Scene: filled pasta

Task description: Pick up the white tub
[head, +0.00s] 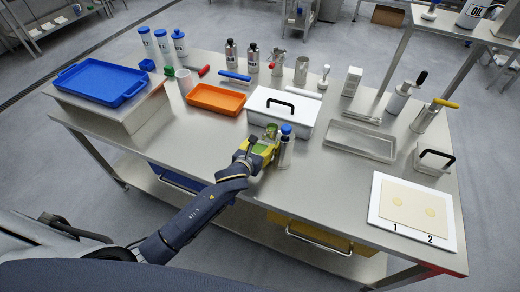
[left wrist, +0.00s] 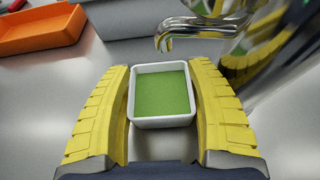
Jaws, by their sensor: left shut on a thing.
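The white tub (left wrist: 161,95) is a small square tub with a green filling, upright in the left wrist view. My left gripper (left wrist: 163,110) has its two yellow ribbed fingers against opposite sides of the tub, shut on it. In the head view the left gripper (head: 263,147) is near the front middle of the steel table, just in front of the white lidded box, and largely hides the tub. I cannot tell whether the tub touches the table. My right gripper is not in view.
A steel bottle with a blue cap (head: 286,148) stands close to the right of my left gripper. Behind are the white lidded box (head: 280,112) and an orange tray (head: 216,99). A steel tray (head: 362,140) and white board (head: 414,214) lie right.

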